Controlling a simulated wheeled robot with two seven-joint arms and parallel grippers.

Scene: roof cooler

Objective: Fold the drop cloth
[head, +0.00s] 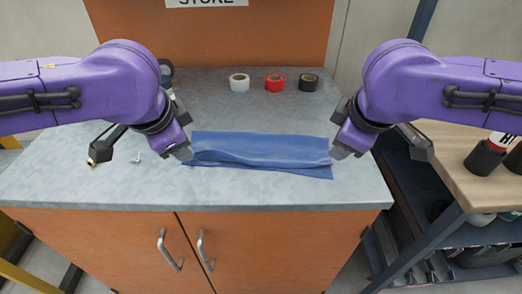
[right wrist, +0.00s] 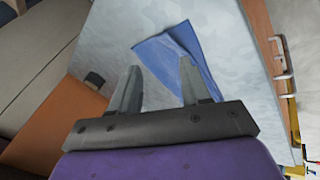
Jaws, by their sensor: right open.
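The blue drop cloth (head: 262,150) lies on the grey counter as a long, narrow folded strip, with a lower layer showing along its front edge and slight wrinkles. It also shows in the right wrist view (right wrist: 172,58). My left gripper (head: 184,154) is at the cloth's left end; its fingers overlap in the view, so I cannot tell whether they are apart. My right gripper (head: 338,153) is at the cloth's right end. In the right wrist view its two fingers (right wrist: 160,68) are spread with nothing held between them; one finger covers part of the cloth.
White (head: 239,83), red (head: 275,83) and black (head: 308,82) tape rolls stand at the back of the counter (head: 262,193). A wooden-topped bench (head: 451,166) stands at right. The counter's front strip is clear.

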